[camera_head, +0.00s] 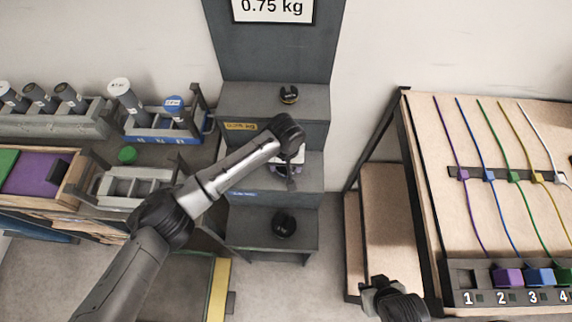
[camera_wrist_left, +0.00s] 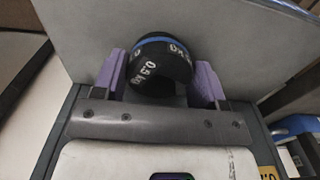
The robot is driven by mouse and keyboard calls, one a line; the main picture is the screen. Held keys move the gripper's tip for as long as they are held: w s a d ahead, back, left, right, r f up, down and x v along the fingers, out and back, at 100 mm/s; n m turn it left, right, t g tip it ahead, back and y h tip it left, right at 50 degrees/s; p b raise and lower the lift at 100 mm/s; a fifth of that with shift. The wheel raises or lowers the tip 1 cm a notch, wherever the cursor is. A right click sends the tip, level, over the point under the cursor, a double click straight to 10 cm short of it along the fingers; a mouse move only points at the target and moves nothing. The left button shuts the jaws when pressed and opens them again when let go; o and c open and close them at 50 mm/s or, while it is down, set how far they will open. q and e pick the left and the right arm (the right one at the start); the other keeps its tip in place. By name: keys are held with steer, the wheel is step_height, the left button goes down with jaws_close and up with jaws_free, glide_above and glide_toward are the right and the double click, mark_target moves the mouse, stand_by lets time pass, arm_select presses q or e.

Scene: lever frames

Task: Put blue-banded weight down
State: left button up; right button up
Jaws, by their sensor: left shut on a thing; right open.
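The blue-banded weight (camera_wrist_left: 152,72) is a black cylinder marked 0.5 kg. In the left wrist view it sits between the two purple fingers of my left gripper (camera_wrist_left: 158,80), which is shut on it. In the head view my left gripper (camera_head: 286,171) is at the middle step of the dark stepped stand (camera_head: 304,203). My arm and gripper hide the weight there. I cannot tell whether the weight touches the step. My right gripper (camera_head: 374,287) is open at the lower right, away from the stand.
Another dark weight (camera_head: 284,223) stands on the lowest step. A workbench with racks and trays (camera_head: 135,188) is at the left. A slanted board with coloured cords (camera_head: 430,190) is at the right.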

stand_by(0.3)
arm_select(q)
steer(key=o, duration=1.2)
steer(key=shift+f, duration=0.15)
steer(key=shift+o, duration=0.2)
step_height(320, 180, up, 12)
steer(key=p, duration=0.3)
steer(key=shift+p, duration=0.35)
